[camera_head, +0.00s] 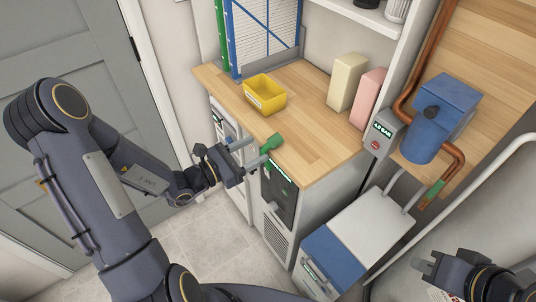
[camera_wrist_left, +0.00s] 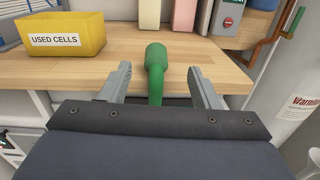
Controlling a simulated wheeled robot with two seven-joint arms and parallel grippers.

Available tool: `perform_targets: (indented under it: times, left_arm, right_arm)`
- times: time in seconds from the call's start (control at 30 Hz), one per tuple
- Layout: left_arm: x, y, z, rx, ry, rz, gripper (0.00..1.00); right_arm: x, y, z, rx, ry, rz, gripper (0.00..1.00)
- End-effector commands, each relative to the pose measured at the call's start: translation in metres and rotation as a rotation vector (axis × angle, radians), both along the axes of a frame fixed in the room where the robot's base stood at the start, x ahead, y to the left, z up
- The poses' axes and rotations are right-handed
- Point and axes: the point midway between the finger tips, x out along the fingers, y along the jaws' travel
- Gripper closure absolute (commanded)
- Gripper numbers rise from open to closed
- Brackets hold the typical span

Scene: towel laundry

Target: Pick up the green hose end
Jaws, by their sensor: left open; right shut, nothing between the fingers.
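The green hose end (camera_head: 271,143) shows at the front edge of the wooden worktop (camera_head: 310,150) in the head view. In the left wrist view the green hose end (camera_wrist_left: 156,58) has a thick round head and a thinner stem running down between my fingers. My left gripper (camera_head: 250,152) is open at the worktop's front edge. Its fingers (camera_wrist_left: 159,75) stand apart on either side of the stem, with a gap on each side. The stem's lower end is hidden behind the gripper body. My right gripper (camera_head: 426,264) is shut and empty at the lower right, away from the hose.
A yellow bin (camera_head: 265,94) labelled "USED CELLS" stands on the worktop behind the hose. Cream (camera_head: 346,82) and pink (camera_head: 368,98) blocks stand to its right. A blue pump unit (camera_head: 440,115) with copper pipes is farther right. The worktop's middle is clear.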

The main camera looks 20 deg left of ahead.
Motion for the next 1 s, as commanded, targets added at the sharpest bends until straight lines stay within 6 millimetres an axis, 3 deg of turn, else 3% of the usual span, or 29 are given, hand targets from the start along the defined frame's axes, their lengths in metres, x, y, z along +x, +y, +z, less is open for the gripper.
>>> perform_targets:
  times: [0.17, 0.63, 0.93, 1.0]
  left_arm:
    - [0.015, -0.003, -0.007, -0.028, 0.021, 0.036, 0.44]
    - [0.059, -0.044, -0.014, -0.025, 0.021, 0.034, 0.44]
    - [0.063, -0.046, -0.015, -0.025, 0.020, 0.034, 0.44]
    - [0.063, -0.046, -0.015, -0.025, 0.020, 0.034, 0.53]
  right_arm:
    - [0.000, 0.000, 0.003, 0.000, 0.000, 0.000, 1.00]
    - [0.000, 0.000, 0.018, 0.000, 0.000, 0.000, 1.00]
    - [0.000, 0.000, 0.018, 0.000, 0.000, 0.000, 1.00]
    - [0.000, 0.000, 0.018, 0.000, 0.000, 0.000, 1.00]
